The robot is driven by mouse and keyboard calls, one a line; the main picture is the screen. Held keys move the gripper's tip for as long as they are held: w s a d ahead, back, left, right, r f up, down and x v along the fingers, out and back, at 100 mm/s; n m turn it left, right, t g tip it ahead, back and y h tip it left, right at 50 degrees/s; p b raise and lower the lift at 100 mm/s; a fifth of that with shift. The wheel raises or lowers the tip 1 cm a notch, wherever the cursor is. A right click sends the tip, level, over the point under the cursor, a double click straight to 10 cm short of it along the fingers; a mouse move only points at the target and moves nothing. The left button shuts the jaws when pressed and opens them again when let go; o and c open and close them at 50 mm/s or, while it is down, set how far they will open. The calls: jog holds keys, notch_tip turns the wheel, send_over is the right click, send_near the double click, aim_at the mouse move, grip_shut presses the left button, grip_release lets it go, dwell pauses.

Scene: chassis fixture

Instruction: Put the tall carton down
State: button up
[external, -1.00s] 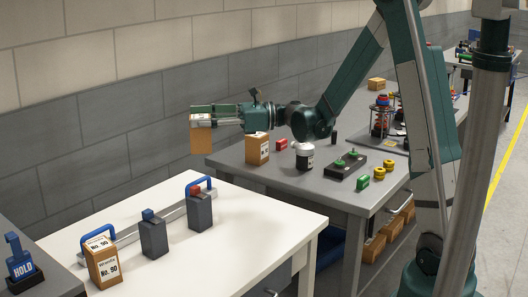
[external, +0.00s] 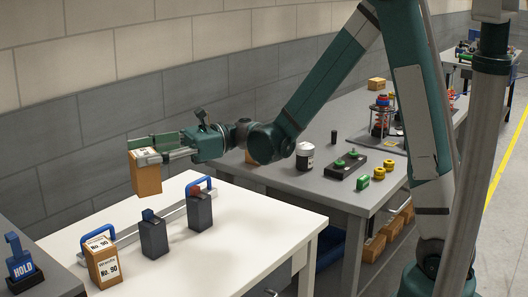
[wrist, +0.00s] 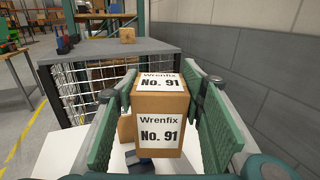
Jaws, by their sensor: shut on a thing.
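My gripper (external: 158,152) is shut on the tall carton (external: 147,180), a brown box with white labels. In the wrist view the carton (wrist: 160,104) sits upright between the two green finger pads, and its labels read "Wrenfix No. 91". It hangs in the air near the back edge of the white table (external: 255,225), behind the fixture. Another brown carton marked No. 90 (external: 103,265) stands at the table's front left. In the wrist view a brown box (wrist: 124,129) shows partly behind the held carton.
A metal rail fixture with blue handles (external: 200,183) and dark blocks (external: 153,238) lies across the white table. A HOLD sign (external: 20,262) stands at the left. The table's right part is clear. The grey bench (external: 300,185) holds a jar (external: 305,156) and small parts.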

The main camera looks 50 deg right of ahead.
jog(key=s+a+n+g+y, duration=0.1)
jog(key=s+a+n+g, duration=0.15)
jog(key=s+a, duration=0.75)
jog(key=s+a+n+g, duration=0.2)
jog(key=s+a+g, duration=0.2)
jog(key=s+a, duration=0.55)
notch_tip(320, 180, down, 7)
jog(key=w+a, duration=0.2)
jog(key=shift+w, duration=0.4)
notch_tip(320, 180, down, 6)
jog(key=b, duration=0.2)
jog(key=shift+f, duration=0.2)
jog(key=shift+f+b, duration=0.75)
jog(key=shift+f, duration=1.05)
jog(key=shift+f, duration=0.15)
